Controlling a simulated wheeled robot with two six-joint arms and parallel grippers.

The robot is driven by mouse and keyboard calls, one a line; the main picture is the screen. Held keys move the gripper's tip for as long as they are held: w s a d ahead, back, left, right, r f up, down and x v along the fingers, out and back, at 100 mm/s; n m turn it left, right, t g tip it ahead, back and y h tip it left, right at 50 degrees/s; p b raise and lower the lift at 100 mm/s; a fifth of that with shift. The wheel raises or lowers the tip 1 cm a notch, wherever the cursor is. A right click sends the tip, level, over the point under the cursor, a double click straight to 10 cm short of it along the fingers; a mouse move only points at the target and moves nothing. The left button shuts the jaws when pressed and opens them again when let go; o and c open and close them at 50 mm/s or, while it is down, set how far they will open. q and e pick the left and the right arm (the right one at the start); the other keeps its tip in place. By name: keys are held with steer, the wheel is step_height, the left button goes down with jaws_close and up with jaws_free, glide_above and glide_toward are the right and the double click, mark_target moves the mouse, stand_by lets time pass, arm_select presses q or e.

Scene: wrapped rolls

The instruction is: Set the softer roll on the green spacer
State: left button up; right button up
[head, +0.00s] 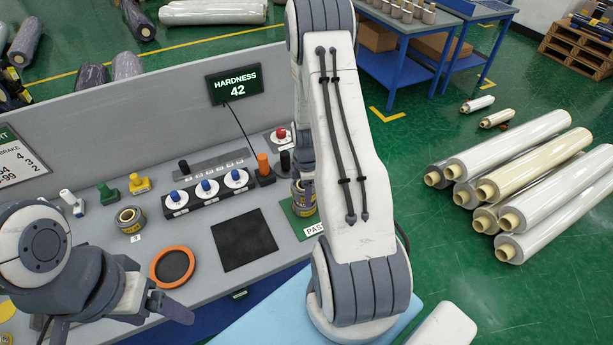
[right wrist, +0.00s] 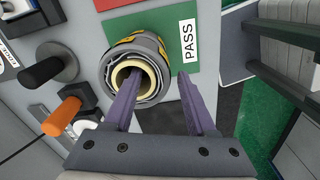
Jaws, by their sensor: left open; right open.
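A wrapped roll with a dark wrap and yellow band (head: 304,197) stands on the green spacer (head: 290,222), marked PASS, partly hidden by my right arm. In the right wrist view this roll (right wrist: 159,88) shows its pale core, with the green spacer (right wrist: 178,60) around it. My right gripper (right wrist: 162,76) is open; one finger overlaps the core end and the other is beside the roll. Whether they touch is unclear. A second similar roll (head: 131,221) stands at the left of the bench. My left gripper (head: 172,308) is open and empty at the front left.
A black mat (head: 244,240) and an orange ring (head: 172,266) lie on the bench. Behind are blue-knobbed dials (head: 205,188), an orange knob (head: 263,163) and a display (head: 235,85) reading HARDNESS 42. Large rolls (head: 545,170) lie on the floor at right.

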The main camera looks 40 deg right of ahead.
step_height(320, 180, up, 10)
steer(key=b, duration=0.3)
steer(key=a+r+m, duration=0.1)
steer(key=a+r, duration=0.5)
steer(key=a, duration=0.7)
steer(key=s+a+r+m, duration=0.1)
steer(key=s+a+r, duration=0.1)
steer(key=s+a, duration=0.35)
steer(key=s+a+r+m, duration=0.1)
steer(key=s+a+r, duration=0.2)
steer(key=a, duration=0.6)
steer(key=s+a+r+m+y, duration=0.1)
steer(key=s+a, duration=0.4)
steer(key=s, duration=0.5)
steer(key=shift+r+m, duration=0.2)
steer(key=shift+m, duration=0.2)
steer(key=shift+s, duration=0.1)
step_height(320, 180, down, 6)
steer(key=b, duration=0.5)
steer(key=shift+r+b, duration=0.2)
steer(key=shift+b, duration=0.1)
